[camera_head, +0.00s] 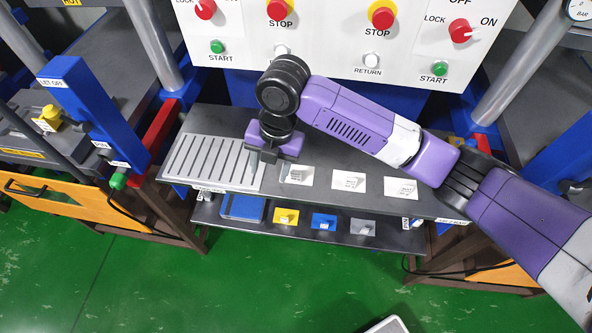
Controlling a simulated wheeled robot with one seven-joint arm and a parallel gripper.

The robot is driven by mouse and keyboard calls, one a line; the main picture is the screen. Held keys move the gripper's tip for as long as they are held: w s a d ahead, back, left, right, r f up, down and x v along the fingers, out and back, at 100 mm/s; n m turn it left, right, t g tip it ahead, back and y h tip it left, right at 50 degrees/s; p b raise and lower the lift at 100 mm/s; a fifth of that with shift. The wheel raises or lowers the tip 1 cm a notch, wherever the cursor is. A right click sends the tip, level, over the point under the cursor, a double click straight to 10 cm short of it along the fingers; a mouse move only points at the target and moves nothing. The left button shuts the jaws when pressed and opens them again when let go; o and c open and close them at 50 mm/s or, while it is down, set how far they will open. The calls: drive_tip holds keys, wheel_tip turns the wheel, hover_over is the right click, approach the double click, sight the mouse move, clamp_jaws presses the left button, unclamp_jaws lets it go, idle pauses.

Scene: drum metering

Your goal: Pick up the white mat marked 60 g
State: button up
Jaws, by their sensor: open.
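Three white mats lie in a row on the dark upper shelf, each with a small upright white piece on it: a left one (287,178), a middle one (339,185) and a right one (392,193). Any print on them is too small to read, so I cannot tell which is marked 60 g. My gripper (264,157) is open and points down over the right end of the grey slotted tray (191,172), just left of the left white mat and apart from it. Its fingertips are small and partly dark against the shelf.
The lower shelf holds a blue tray (243,208), a yellow mat (286,216), a blue mat (323,222) and a grey mat (362,228). The white control panel (330,40) rises behind. A blue lever (90,110) stands at left.

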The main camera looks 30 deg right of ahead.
drive_tip(key=g+h, duration=0.1)
drive_tip(key=h, duration=0.1)
approach(296, 181)
drive_tip(key=shift+w+f+n, duration=0.1)
drive_tip(key=shift+w+n, duration=0.2)
drive_tip(key=shift+n, duration=0.1)
drive_tip(key=shift+s+d+f+p, duration=0.1)
drive_tip(key=shift+f+p, duration=0.4)
drive_tip(key=shift+f, duration=1.35)
drive_tip(key=shift+d+f+p, duration=0.1)
drive_tip(key=shift+f+p, duration=0.35)
drive_tip(key=shift+f, duration=1.45)
clamp_jaws()
